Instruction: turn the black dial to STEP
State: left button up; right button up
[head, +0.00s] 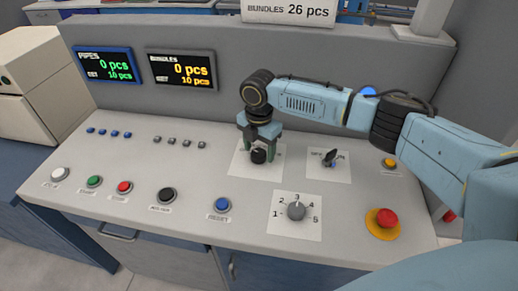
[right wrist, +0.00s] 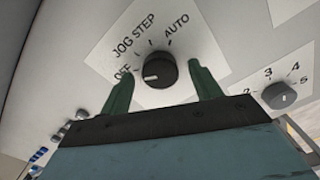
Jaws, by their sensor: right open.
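The black dial (head: 258,157) sits on a white label plate on the sloped console. In the right wrist view the dial (right wrist: 160,71) is ringed by the words OFF, JOG, STEP and AUTO, and its white mark points left, toward OFF. My right gripper (head: 259,145) is over the dial, pointing down. In the right wrist view my right gripper (right wrist: 160,75) is open, with one green finger on each side of the dial and a gap at both sides. In the head view the gripper partly hides the plate's words. My left gripper is not in view.
A second black switch (head: 330,157) is right of the dial. A grey numbered knob (head: 296,211) is in front of it. A red emergency button (head: 386,218) is at the right. Several push buttons line the left. Two counter displays (head: 181,69) are on the back panel.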

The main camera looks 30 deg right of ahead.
jog(key=shift+f, duration=0.2)
jog(key=c, duration=1)
jog(key=shift+r+m+p, duration=0.1)
jog(key=shift+m+p, duration=0.4)
jog(key=shift+p, duration=0.35)
jog(key=m+p, duration=0.6)
jog(key=p, duration=0.1)
jog(key=shift+s+m+p, duration=0.1)
jog(key=shift+m+p, duration=0.2)
jog(key=shift+m, duration=0.1)
jog(key=m+p, duration=0.3)
jog(key=m, duration=0.1)
jog(key=shift+m+p, duration=1.15)
jog(key=shift+m, duration=0.85)
jog(key=o, duration=1)
